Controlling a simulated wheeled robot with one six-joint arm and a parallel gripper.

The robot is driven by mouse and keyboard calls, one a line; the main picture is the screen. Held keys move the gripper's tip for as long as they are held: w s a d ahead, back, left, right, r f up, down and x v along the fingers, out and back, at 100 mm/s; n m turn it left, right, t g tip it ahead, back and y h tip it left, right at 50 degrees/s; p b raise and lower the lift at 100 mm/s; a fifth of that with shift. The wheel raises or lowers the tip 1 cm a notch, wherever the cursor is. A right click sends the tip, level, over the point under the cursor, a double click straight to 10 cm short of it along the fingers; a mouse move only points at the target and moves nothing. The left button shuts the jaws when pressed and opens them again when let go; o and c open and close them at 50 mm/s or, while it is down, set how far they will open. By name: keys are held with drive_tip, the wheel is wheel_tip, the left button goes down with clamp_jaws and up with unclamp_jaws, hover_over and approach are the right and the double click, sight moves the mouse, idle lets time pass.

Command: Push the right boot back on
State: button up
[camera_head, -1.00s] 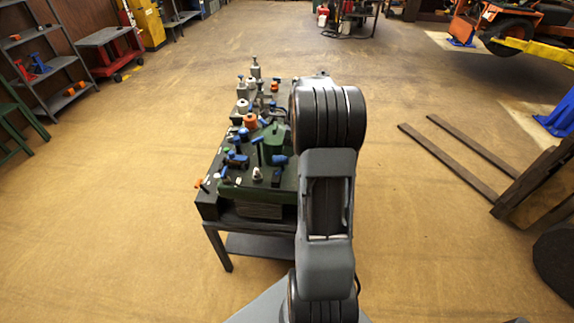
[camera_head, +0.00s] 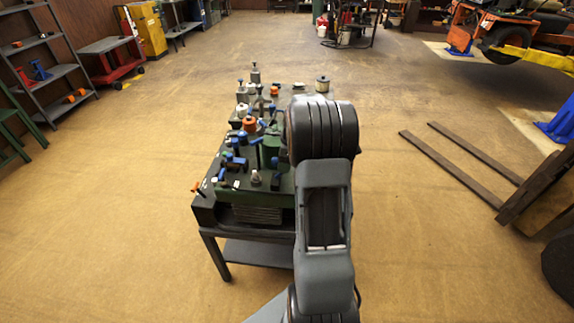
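A dark workbench (camera_head: 207,218) stands in the middle, with a green machine body (camera_head: 226,194) on its top. Blue-handled parts (camera_head: 236,160), an orange-topped part (camera_head: 249,124) and a small grey cone-shaped part (camera_head: 256,177) stand on or around the green body. I cannot tell which small part is the right boot; it may be hidden behind my arm. My arm covers the right side of the bench. My gripper is hidden behind it, so its opening and any contact do not show.
A cream-topped canister (camera_head: 322,84) stands at the bench's far right. Grey shelves (camera_head: 50,75) and a red cart (camera_head: 112,65) are at the left. Two dark rails (camera_head: 465,165) lie on the floor at right. The floor left of the bench is clear.

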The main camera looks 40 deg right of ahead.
sight(253, 175)
drive_tip(key=c, duration=0.5)
drive_tip(key=shift+w+a+r+p, duration=0.25)
drive_tip(key=shift+w+a+p, duration=0.1)
drive_tip(key=shift+w+a, duration=0.2)
drive_tip(key=shift+w+a+r+p, duration=0.2)
drive_tip(key=shift+w+a+p, duration=0.1)
drive_tip(key=shift+w+a, duration=0.2)
drive_tip(key=shift+w+a+f, duration=0.45)
drive_tip(key=shift+w+a, duration=0.4)
drive_tip(key=shift+a, duration=0.05)
drive_tip(key=shift+w+a+f, duration=0.4)
drive_tip(key=shift+w+a, duration=0.45)
drive_tip(key=shift+a, duration=0.05)
drive_tip(key=shift+w+a+f, duration=0.45)
drive_tip(key=shift+w+a, duration=0.4)
drive_tip(key=shift+a, duration=0.05)
drive_tip(key=shift+w+a+f, duration=0.25)
drive_tip(key=shift+a+f, duration=0.05)
drive_tip(key=shift+f, duration=0.2)
drive_tip(key=shift+w+a+f, duration=0.25)
drive_tip(key=shift+a+f, duration=0.05)
drive_tip(key=shift+f, duration=0.2)
